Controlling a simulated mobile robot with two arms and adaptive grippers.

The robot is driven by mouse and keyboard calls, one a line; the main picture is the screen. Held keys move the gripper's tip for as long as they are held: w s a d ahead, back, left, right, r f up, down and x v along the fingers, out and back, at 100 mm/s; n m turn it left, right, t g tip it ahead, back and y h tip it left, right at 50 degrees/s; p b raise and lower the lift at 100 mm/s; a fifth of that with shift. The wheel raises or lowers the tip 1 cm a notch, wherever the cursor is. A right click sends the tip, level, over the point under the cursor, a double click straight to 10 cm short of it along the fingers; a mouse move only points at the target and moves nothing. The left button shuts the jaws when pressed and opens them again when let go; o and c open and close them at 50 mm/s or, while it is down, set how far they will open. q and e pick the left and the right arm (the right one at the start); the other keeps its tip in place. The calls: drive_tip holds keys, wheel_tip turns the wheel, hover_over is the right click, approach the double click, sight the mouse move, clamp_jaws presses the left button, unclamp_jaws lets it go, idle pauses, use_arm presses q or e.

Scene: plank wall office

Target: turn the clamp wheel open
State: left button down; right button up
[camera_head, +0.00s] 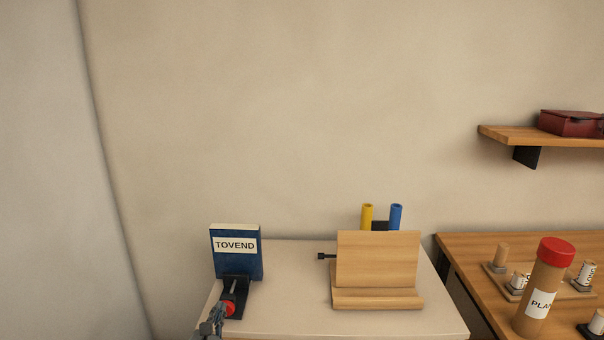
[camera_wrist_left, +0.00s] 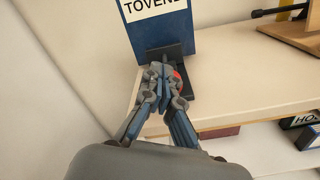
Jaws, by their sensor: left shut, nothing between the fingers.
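The red clamp wheel (camera_head: 229,308) sits at the front of a dark clamp (camera_head: 235,285), low on the blue TOVEND block (camera_head: 237,262) at the left of the pale table. In the left wrist view only a small part of the red wheel (camera_wrist_left: 180,79) shows behind my fingers. My left gripper (camera_head: 220,314) is shut and empty, its fingertips right in front of the wheel. In the left wrist view the fingertips (camera_wrist_left: 160,72) overlap the clamp; I cannot tell if they touch the wheel. My right gripper is not in view.
A wooden stand (camera_head: 377,262) with a black knob (camera_head: 321,256) stands right of the clamp, with yellow (camera_head: 366,217) and blue (camera_head: 396,217) tubes behind. A wooden table (camera_head: 470,247) at the right holds a red-capped tube (camera_head: 541,295). The pale tabletop (camera_head: 290,285) between clamp and stand is clear.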

use_arm(q)
drive_tip(key=s, duration=0.1)
drive_tip(key=s+p, duration=0.1)
drive_tip(key=s, duration=0.1)
drive_tip(key=shift+s+r, duration=0.2)
drive_tip(key=shift+s, duration=0.1)
drive_tip(key=shift+f, duration=0.1)
